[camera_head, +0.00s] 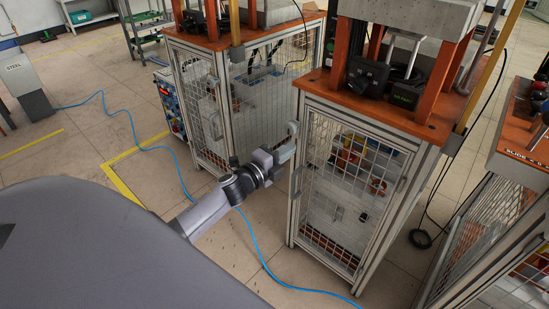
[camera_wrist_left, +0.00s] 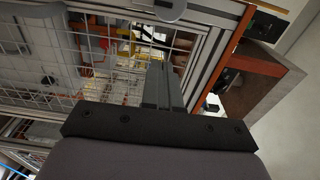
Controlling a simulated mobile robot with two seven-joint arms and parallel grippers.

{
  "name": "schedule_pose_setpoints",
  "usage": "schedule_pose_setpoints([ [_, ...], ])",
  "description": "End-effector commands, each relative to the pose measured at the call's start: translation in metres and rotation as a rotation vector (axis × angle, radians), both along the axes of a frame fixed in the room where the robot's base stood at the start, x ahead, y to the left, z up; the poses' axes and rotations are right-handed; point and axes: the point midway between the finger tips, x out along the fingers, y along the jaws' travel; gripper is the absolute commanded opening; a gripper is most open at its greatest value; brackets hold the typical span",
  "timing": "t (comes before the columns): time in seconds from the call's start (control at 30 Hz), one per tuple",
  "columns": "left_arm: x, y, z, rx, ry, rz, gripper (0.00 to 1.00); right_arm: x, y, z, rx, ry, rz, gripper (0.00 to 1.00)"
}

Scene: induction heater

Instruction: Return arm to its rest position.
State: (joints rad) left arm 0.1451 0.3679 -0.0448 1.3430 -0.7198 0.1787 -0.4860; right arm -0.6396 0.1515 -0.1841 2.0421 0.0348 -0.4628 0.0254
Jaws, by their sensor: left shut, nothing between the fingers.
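My left gripper (camera_head: 287,141) is at the end of my grey left arm (camera_head: 222,198), which comes in from the lower left in the head view. It is beside the upper left edge of the right-hand caged cabinet (camera_head: 346,202). In the left wrist view its fingers (camera_wrist_left: 163,86) are together with nothing between them, in front of the wire-mesh door (camera_wrist_left: 100,58). Whether the fingertips touch the cabinet frame I cannot tell. My right gripper shows in neither view.
Another caged cabinet (camera_head: 235,110) stands to the left, with a narrow gap between the two. A third orange-topped unit (camera_head: 526,140) stands at the right. A blue hose (camera_head: 262,255) runs across the tiled floor. Open floor lies at the left, near a grey post (camera_head: 25,85).

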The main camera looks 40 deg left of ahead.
Motion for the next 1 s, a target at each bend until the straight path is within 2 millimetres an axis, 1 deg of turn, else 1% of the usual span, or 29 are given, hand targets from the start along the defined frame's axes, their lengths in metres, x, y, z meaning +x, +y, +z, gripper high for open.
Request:
schedule_pose_setpoints([
  [0.03, -0.009, 0.001, 0.0, 0.0, 0.002, 0.001, 0.0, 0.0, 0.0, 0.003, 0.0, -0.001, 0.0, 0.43],
  [0.1, -0.019, 0.002, 0.0, 0.0, 0.002, 0.0, 0.0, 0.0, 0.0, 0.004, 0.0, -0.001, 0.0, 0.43],
  [0.3, -0.038, 0.004, 0.0, -0.001, 0.001, 0.001, 0.0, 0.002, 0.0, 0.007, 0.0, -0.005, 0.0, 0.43],
  [0.43, -0.044, 0.004, 0.0, 0.0, 0.001, 0.0, 0.0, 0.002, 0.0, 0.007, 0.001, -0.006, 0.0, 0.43],
  [0.63, -0.045, 0.004, 0.0, 0.0, 0.0, 0.0, 0.0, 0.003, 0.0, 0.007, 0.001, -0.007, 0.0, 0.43],
  [0.73, -0.05, 0.0, -0.005, -0.035, 0.013, 0.004, 0.0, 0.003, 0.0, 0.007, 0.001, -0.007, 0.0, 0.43],
  [0.77, -0.054, -0.003, -0.008, -0.062, 0.026, 0.009, 0.0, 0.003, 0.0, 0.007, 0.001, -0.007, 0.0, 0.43],
  [0.87, -0.076, -0.02, -0.027, -0.226, 0.092, 0.038, 0.0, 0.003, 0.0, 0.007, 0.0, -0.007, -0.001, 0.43],
  [0.97, -0.112, -0.047, -0.054, -0.484, 0.209, 0.095, 0.0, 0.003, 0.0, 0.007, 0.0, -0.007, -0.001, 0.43],
  [1.0, -0.129, -0.059, -0.065, -0.6, 0.264, 0.124, 0.0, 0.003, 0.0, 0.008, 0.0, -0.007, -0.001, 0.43],
])
